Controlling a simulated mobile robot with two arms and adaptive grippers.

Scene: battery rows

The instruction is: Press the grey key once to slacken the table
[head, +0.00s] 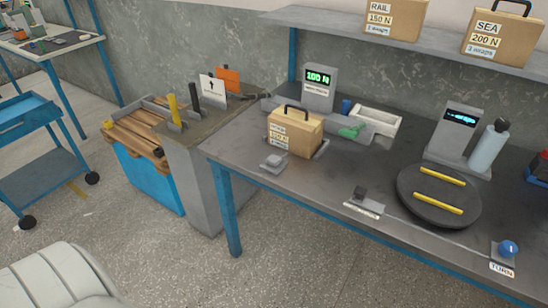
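A small dark grey key (360,194) stands on a light plate at the front of the workbench, left of the turntable. The plate's label is too small to read. Another grey square block (273,162) sits on the bench in front of the cardboard case; I cannot tell which of the two is the grey key meant. The round dark turntable (412,211) carries two yellow bars (440,176). A blue knob (508,248) on a plate marked TURN is at the bench's right front.
A cardboard case (295,131) stands before a display reading 100 N (318,88). A second display (457,128) and a grey bottle (488,146) stand behind the turntable. More cases sit on the shelf (330,24). A blue cart (40,150) is at left. The bench's front centre is mostly clear.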

